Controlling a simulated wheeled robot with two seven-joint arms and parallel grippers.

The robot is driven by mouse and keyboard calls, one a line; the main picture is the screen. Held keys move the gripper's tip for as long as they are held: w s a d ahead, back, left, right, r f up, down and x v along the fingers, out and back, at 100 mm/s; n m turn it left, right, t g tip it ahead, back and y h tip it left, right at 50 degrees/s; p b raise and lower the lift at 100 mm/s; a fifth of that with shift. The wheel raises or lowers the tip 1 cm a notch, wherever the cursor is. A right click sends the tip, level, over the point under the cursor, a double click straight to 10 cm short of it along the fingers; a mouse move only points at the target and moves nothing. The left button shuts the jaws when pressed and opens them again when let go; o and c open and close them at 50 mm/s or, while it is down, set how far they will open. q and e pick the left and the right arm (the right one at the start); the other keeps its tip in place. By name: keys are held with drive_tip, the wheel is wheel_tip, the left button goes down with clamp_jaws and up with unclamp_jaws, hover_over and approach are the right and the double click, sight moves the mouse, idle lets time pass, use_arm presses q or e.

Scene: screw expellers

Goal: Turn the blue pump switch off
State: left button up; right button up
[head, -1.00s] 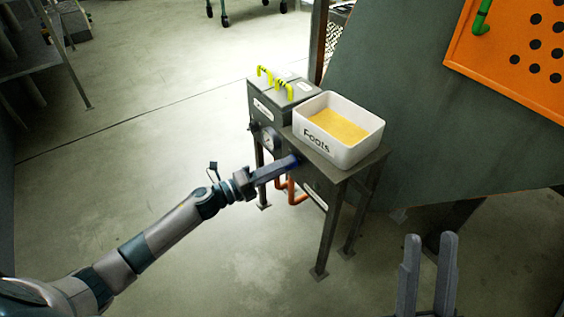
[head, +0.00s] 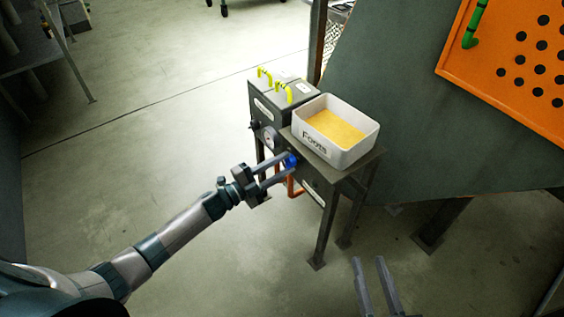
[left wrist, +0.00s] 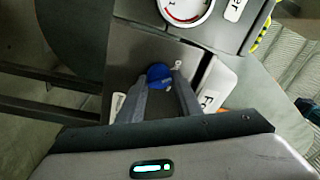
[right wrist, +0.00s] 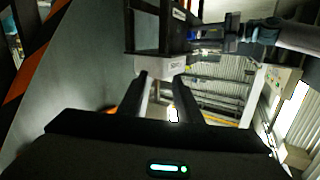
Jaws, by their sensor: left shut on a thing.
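The blue pump switch (head: 291,159) is a round knob on the front of the dark metal stand (head: 312,178). It also shows in the left wrist view (left wrist: 158,76), between my finger ends. My left gripper (head: 284,164) is shut on the knob, one finger on each side, and the fingers partly hide it. The left gripper's tips also show in the left wrist view (left wrist: 160,78). My right gripper (head: 368,260) is open and empty, low in the head view and away from the stand. Its two spread fingers also show in the right wrist view (right wrist: 163,78).
A white "Foots" bin (head: 342,152) with yellow contents sits on the stand. A dark box with yellow handles (head: 284,90) stands behind it, and a round gauge (head: 269,136) is left of the knob. An orange perforated panel (head: 500,55) is at upper right.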

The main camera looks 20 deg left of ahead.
use_arm(q)
drive_tip(key=shift+f+n, duration=0.2)
drive_tip(key=shift+n, duration=0.3)
use_arm(e)
drive_tip(key=shift+s+d+f+g, duration=0.1)
drive_tip(key=shift+d+f+g, duration=0.15)
drive_tip(key=shift+f+g, duration=0.65)
drive_tip(key=shift+f, duration=0.15)
use_arm(q)
drive_tip(key=shift+s, duration=0.1)
drive_tip(key=o, duration=1)
drive_tip(key=shift+a+r, duration=0.1)
drive_tip(key=p+v, duration=0.1)
drive_tip(key=v, duration=1.6)
drive_tip(key=shift+s, duration=0.15)
use_arm(e)
drive_tip(key=f, duration=0.1)
drive_tip(key=f+g, duration=0.1)
drive_tip(key=d+f+h, duration=0.1)
drive_tip(key=shift+s, duration=0.4)
drive_tip(key=shift+a+r, duration=0.1)
